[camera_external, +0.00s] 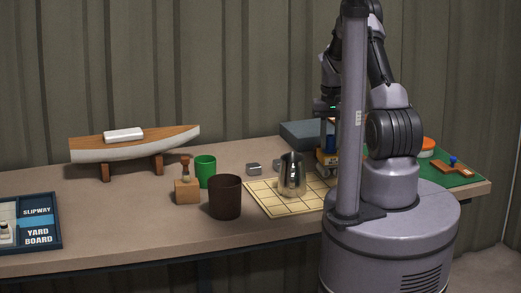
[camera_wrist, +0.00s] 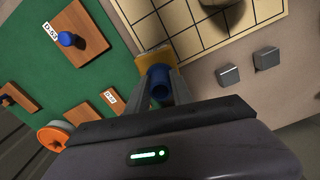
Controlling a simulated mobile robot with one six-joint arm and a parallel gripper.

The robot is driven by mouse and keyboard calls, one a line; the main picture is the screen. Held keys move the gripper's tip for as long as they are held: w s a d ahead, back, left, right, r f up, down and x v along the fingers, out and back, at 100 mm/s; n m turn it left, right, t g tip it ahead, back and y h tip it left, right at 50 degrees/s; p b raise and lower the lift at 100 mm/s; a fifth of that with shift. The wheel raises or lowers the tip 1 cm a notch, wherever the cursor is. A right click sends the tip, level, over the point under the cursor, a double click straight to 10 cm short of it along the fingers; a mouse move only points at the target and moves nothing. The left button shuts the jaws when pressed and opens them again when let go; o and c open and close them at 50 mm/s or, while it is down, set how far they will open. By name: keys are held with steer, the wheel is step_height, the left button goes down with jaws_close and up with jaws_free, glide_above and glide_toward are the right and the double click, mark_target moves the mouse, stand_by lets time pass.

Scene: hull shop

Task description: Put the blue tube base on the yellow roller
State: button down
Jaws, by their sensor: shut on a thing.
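The blue tube base (camera_wrist: 162,88) is a hollow blue cylinder between the two fingers of my gripper (camera_wrist: 163,92), which is shut on it. In the external view, the blue tube base (camera_external: 330,142) shows partly behind my column, below my gripper (camera_external: 329,124). The yellow roller (camera_external: 325,158) stands directly under it at the far right of the gridded board. In the wrist view, the yellow roller (camera_wrist: 152,58) shows just beyond the fingertips, partly covered by the tube. I cannot tell whether the tube touches the roller.
A steel pitcher (camera_external: 292,176) stands on the gridded board (camera_external: 264,198). Two grey blocks (camera_wrist: 228,76) (camera_wrist: 266,58) lie beside it. A green mat (camera_wrist: 35,70) holds wooden plates, one with a blue knob (camera_wrist: 66,38). A dark box (camera_external: 302,134) stands behind the roller.

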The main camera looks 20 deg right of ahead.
steer(key=c, duration=1.1)
jaws_free()
steer(key=shift+f, duration=0.15)
steer(key=shift+r, duration=0.25)
steer(key=s+a+r+t+p, duration=0.1)
steer(key=s+a+r+p, duration=0.1)
steer(key=r, duration=0.9)
steer(key=s+a+r+t+p, duration=0.1)
steer(key=s+a+r+p, duration=0.15)
steer(key=r, duration=0.75)
steer(key=s+a+r+t, duration=0.1)
steer(key=s+a+r, duration=0.1)
steer(key=s, duration=0.5)
steer(key=s+a+r+m+t+y, duration=0.1)
steer(key=s+a+r, duration=0.1)
steer(key=s, duration=0.6)
steer(key=s+a+r+t+y, duration=0.1)
steer(key=s+a+r, duration=0.1)
steer(key=s, duration=0.6)
steer(key=shift+a+r+t, duration=0.25)
steer(key=shift+a+t, duration=0.15)
steer(key=shift+a, duration=0.5)
